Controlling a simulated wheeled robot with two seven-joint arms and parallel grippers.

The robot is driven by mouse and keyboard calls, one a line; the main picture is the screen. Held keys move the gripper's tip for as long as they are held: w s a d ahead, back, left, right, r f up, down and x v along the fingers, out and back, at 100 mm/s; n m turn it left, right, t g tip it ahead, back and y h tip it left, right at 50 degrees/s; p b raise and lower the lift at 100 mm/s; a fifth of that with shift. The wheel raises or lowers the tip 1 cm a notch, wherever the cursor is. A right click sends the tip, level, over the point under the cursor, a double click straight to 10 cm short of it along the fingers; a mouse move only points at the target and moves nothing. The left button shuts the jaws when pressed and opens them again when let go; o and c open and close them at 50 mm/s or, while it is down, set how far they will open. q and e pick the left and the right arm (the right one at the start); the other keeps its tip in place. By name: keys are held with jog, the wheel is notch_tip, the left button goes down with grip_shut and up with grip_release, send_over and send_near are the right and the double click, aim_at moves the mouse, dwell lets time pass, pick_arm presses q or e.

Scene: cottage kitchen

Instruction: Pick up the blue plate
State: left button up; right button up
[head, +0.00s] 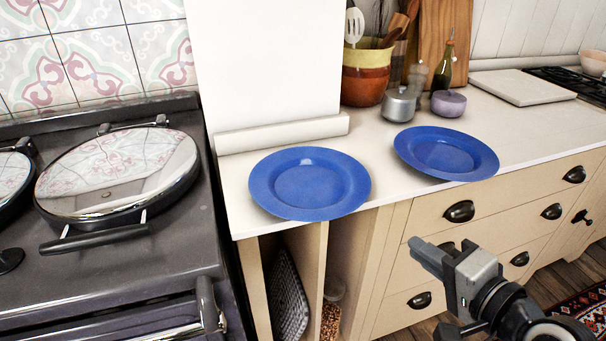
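Two blue plates lie on the pale countertop. The left blue plate (309,184) sits near the front edge, close to the stove, and its rim reaches over the edge. The right blue plate (446,153) lies a little farther back, also at the front edge. My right gripper (436,250) is in front of the drawers, below and in front of the plates, apart from both. It holds nothing that I can see, and its finger gap is hard to make out from this angle. My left gripper is not in view.
A dark stove with a round metal lid (118,172) stands at the left. Behind the plates are a utensil pot (366,72), small lidded pots (399,104), a bottle (443,70) and a white board (522,87). Drawers with dark handles (459,211) lie below the counter.

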notch_tip(320, 180, up, 2)
jog(key=w+m, duration=0.1)
jog(key=w, duration=0.1)
send_near(362, 198)
jog(key=x, duration=0.4)
jog(key=shift+y, duration=0.4)
jog(key=shift+p+x, duration=0.35)
jog(key=shift+x, duration=2.65)
jog(key=shift+d, duration=0.15)
grip_shut()
jog(key=shift+r, duration=0.2)
